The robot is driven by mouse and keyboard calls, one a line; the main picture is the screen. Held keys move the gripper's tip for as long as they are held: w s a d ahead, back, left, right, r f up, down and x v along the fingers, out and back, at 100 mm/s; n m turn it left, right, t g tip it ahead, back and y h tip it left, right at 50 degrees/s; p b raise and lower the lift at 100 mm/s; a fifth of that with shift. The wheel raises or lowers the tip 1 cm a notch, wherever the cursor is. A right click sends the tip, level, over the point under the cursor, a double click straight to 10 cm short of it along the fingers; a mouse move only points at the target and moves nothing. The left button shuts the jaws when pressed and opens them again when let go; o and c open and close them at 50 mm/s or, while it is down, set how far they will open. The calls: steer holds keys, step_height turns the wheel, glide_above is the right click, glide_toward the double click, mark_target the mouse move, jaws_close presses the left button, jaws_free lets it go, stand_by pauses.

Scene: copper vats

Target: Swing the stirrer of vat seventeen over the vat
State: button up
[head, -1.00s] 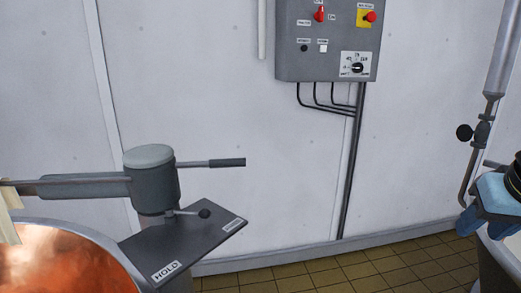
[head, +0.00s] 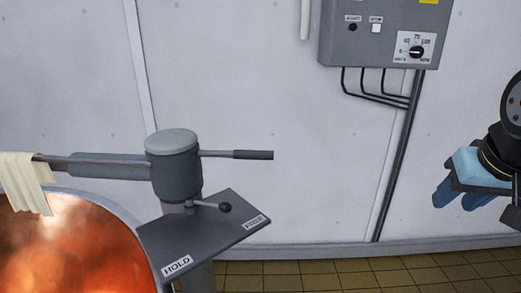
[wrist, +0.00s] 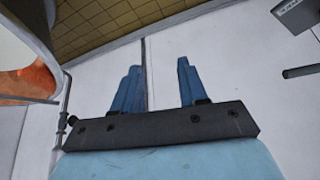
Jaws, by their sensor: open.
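The stirrer's grey pivot head (head: 175,165) stands on a post beside a copper vat (head: 75,245). Its arm (head: 105,166) reaches left above the vat's far side; the far end is hidden by a cloth and the picture edge. A handle with a dark grip (head: 253,155) points right. Below, a black-knobbed lever (head: 224,207) points right above a plate marked HOLD and FREE (head: 205,234). No vat number shows. My gripper (head: 462,194) is at the right, apart from the handle. In the wrist view (wrist: 160,88) it is open and empty; the grip (wrist: 301,72) shows at the right.
A pale cloth (head: 22,180) hangs over the stirrer arm. A grey control box (head: 380,35) with cables is on the white wall. Another copper-lined vat (wrist: 22,80) and a pipe with a valve (wrist: 68,120) show in the wrist view. The tiled floor between is clear.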

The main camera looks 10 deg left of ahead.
steer(key=shift+o, duration=0.2)
steer(key=shift+o, duration=0.4)
steer(key=shift+w+r, duration=0.1)
steer(key=w+a+r+n+g, duration=0.1)
steer(key=w+a+r+n, duration=0.3)
steer(key=w+a+n, duration=0.55)
steer(key=w+a+r+n+g, duration=0.1)
steer(key=w+a+r+n, duration=0.35)
steer(key=w+a, duration=0.85)
steer(key=a+f+n+g, duration=0.1)
steer(key=a+f+n, duration=0.15)
steer(key=a, duration=0.65)
steer(key=a+f+n, duration=0.1)
steer(key=a+n, duration=0.2)
steer(key=a, duration=0.6)
steer(key=x, duration=1.3)
steer(key=shift+a, duration=0.1)
steer(key=shift+r, duration=0.1)
steer(key=shift+w, duration=0.1)
jaws_close()
